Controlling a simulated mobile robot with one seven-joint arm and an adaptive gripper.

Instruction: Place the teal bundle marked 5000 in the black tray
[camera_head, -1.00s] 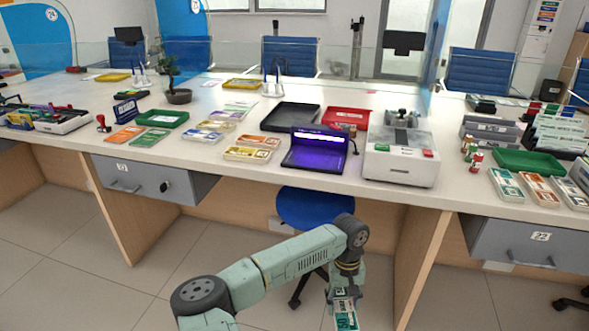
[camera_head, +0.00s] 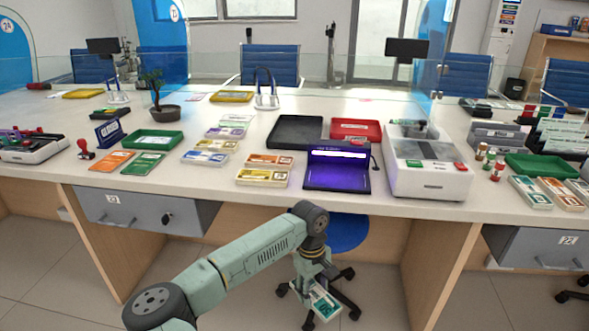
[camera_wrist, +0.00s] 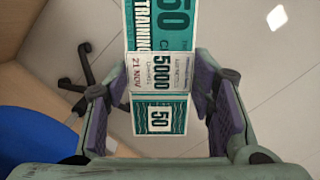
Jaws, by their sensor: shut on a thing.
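The teal bundle (camera_wrist: 160,84) has a white band marked 5000 and a teal and white 50 print. My gripper (camera_wrist: 158,104) is shut on it, with a purple-grey pad on each side. In the head view my gripper (camera_head: 317,278) hangs in front of the counter, below its top, with the bundle (camera_head: 325,305) beneath it over the floor. The black tray (camera_head: 296,132) lies on the counter behind the purple-lit device, and looks empty.
A red tray (camera_head: 356,130) lies right of the black one. A purple-lit device (camera_head: 337,170) and a white-grey machine (camera_head: 428,165) stand near the front edge. Yellow and orange bundles (camera_head: 263,177) lie left of the device. A blue chair (camera_head: 349,232) is under the counter.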

